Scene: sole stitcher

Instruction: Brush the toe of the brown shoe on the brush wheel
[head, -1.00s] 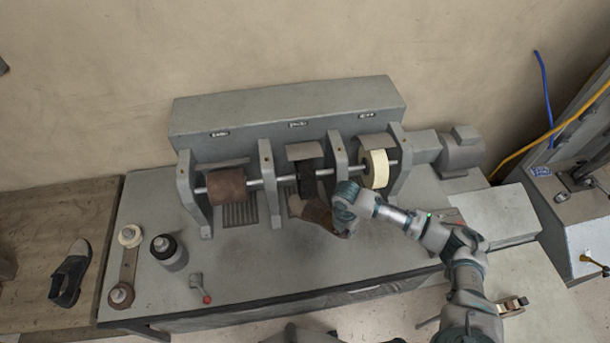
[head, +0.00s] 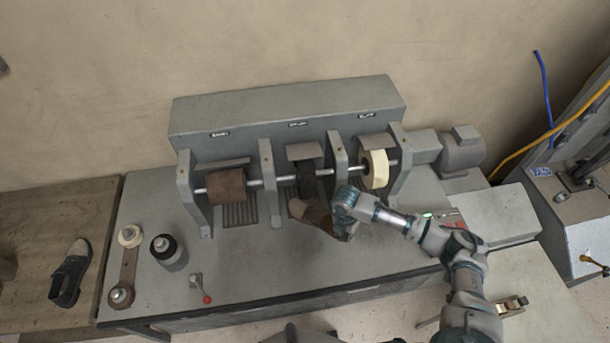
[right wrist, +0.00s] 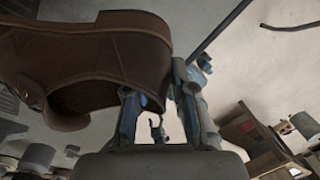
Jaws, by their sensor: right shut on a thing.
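The brown shoe (head: 318,216) is held in front of the middle of the machine, its lighter end pointing up-left just below the dark brush wheel (head: 306,180). Whether that end touches the wheel I cannot tell. My right gripper (head: 346,222) is shut on the shoe's right end, and my wrist partly hides it. In the right wrist view the brown shoe (right wrist: 85,50) fills the upper left, with its rim at the fingers of my right gripper (right wrist: 158,100). My left gripper is not in view.
A brown drum (head: 226,188) and a cream wheel (head: 376,170) share the shaft, with grey upright supports (head: 338,160) between. A dark shoe (head: 70,275) lies on the wooden table.

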